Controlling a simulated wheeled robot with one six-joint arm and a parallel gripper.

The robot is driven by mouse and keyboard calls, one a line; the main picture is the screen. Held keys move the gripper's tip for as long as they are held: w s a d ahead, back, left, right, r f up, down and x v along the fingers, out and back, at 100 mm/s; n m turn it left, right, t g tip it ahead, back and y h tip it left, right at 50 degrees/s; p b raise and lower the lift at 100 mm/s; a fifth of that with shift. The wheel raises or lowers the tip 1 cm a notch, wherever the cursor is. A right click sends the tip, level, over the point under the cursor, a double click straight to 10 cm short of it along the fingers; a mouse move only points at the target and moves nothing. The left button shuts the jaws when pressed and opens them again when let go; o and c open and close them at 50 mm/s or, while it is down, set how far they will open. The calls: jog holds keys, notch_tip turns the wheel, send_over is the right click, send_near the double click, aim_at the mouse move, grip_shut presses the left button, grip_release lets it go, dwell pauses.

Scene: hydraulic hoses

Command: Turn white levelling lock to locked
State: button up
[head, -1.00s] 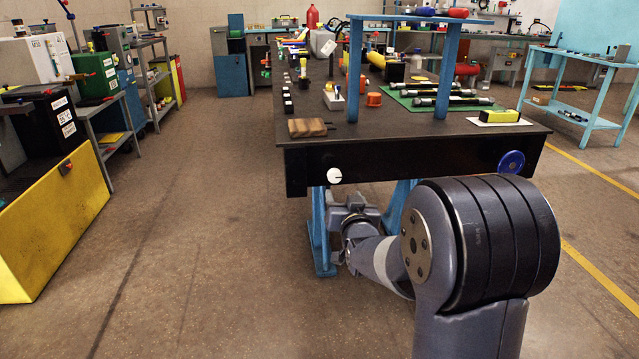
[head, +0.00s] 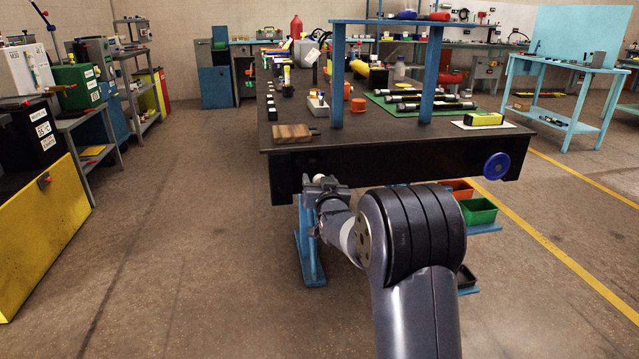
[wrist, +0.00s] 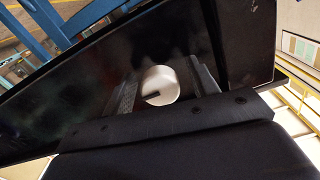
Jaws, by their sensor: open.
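The white levelling lock (wrist: 165,79) is a round knob on the dark front face of the workbench (head: 400,165). A short dark mark shows on its face, pointing left and slightly down in the wrist view. My gripper (wrist: 162,82) is open, with one finger on each side of the knob in that view. I cannot tell whether either finger touches it. In the head view my gripper (head: 324,184) is at the bench's front face, left of centre, and hides most of the knob.
A blue round knob (head: 496,166) sits on the same face, farther right. A wooden block (head: 292,132) lies on the bench top above. A blue bench leg (head: 309,240) and green bin (head: 478,211) are below. The floor to the left is open.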

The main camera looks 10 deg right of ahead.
jog(key=shift+w, duration=0.2)
jog(key=shift+c, duration=0.6)
jog(key=c, duration=0.9)
